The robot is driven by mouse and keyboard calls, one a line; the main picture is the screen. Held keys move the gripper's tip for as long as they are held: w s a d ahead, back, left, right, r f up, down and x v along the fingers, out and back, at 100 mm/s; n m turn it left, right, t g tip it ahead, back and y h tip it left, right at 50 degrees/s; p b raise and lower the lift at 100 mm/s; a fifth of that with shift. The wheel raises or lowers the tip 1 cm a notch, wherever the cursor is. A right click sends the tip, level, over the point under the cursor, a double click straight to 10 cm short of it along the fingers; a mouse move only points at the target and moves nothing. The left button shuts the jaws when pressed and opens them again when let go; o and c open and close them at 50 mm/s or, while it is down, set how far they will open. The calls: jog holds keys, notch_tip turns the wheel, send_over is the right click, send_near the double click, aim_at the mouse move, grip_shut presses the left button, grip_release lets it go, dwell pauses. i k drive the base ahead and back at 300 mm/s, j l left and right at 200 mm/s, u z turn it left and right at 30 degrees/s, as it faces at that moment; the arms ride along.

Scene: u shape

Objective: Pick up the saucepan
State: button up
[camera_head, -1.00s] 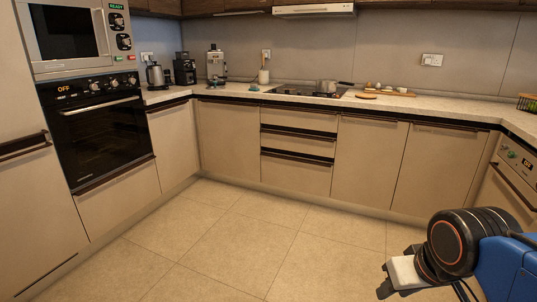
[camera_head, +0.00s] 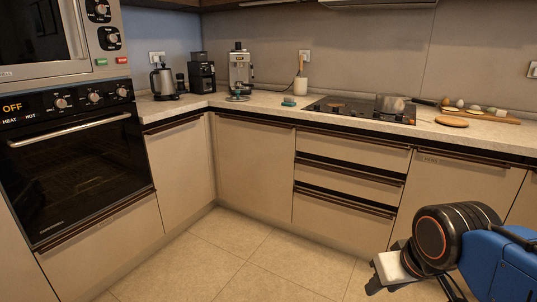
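A small metal saucepan (camera_head: 391,104) sits on the right part of the black cooktop (camera_head: 335,108), on the back counter. Its dark handle (camera_head: 425,102) points to the right. My gripper (camera_head: 378,280) is at the lower right, low in front of the cabinets and well apart from the saucepan. Its fingers are partly hidden by my wrist, and I cannot tell whether they are apart.
A round wooden board (camera_head: 451,121) and a cutting board (camera_head: 490,116) with small items lie right of the cooktop. The floor (camera_head: 235,262) ahead is clear.

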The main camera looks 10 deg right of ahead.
aim_at(387, 102)
jog(key=i+j+u, duration=0.15)
jog(key=i+u, duration=0.15)
jog(key=i, duration=0.4)
jog(key=i+u, duration=0.35)
jog(key=i, duration=0.35)
jog(key=i+l+u, duration=0.3)
jog(key=i, duration=0.35)
jog(key=i+j+z, duration=0.1)
jog(key=i+z, duration=0.15)
jog(key=i, duration=0.15)
jog(key=i+j+z, duration=0.2)
jog(key=i, duration=0.15)
jog(key=i+j+z, duration=0.25)
jog(key=i, duration=0.15)
jog(key=z, duration=1.9)
